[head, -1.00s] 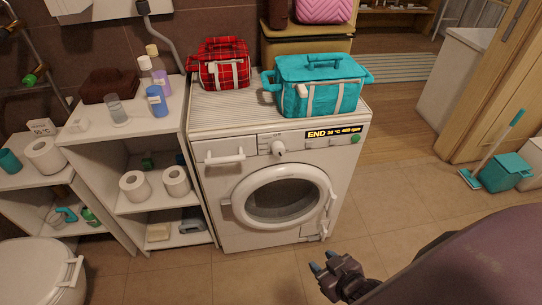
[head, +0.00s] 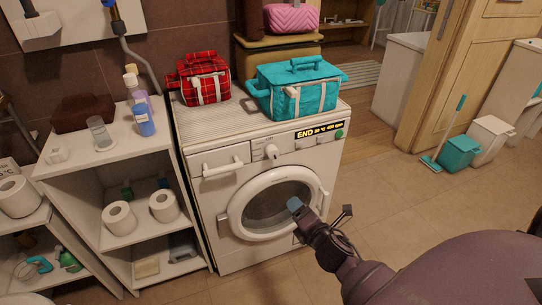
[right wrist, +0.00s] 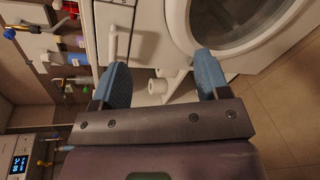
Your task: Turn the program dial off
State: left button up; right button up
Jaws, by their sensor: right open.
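The white washing machine (head: 220,235) stands in the middle of the head view. Its program dial (head: 271,152) is a white knob on the front panel, left of a lit display (head: 318,131) reading END with a temperature and spin speed. My right gripper (head: 318,209) is in front of the round door (head: 272,204), below the dial and apart from it. In the right wrist view its two blue fingertips (right wrist: 160,82) are spread with nothing between them. The dial is not clearly seen in the wrist view. My left gripper is out of view.
A red plaid bag (head: 203,79) and a teal bag (head: 297,90) sit on top of the machine. A white shelf (head: 110,165) with bottles and toilet rolls stands close on the left.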

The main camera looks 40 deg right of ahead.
aim_at(274, 155)
jog(key=w+d+r+n+b, duration=0.1)
jog(key=w+d+n, duration=0.1)
jog(key=w+n, duration=0.2)
jog(key=w+d+r+n+t+b, duration=0.1)
jog(key=w+n, duration=0.3)
jog(key=w, duration=0.4)
jog(key=w+d+r+n+t+h+b, duration=0.1)
jog(key=w+d+n, duration=0.1)
jog(key=w+n, duration=0.3)
jog(key=shift+x, duration=1.15)
jog(key=shift+w+d+r, duration=0.2)
jog(key=shift+w+d, duration=0.05)
jog(key=shift+w, duration=0.45)
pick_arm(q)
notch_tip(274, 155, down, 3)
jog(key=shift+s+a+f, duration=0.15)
pick_arm(e)
jog(key=shift+w+d, duration=0.1)
jog(key=shift+w, duration=0.15)
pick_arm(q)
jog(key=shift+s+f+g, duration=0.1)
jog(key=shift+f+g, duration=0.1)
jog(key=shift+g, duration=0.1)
pick_arm(e)
jog(key=c, duration=0.9)
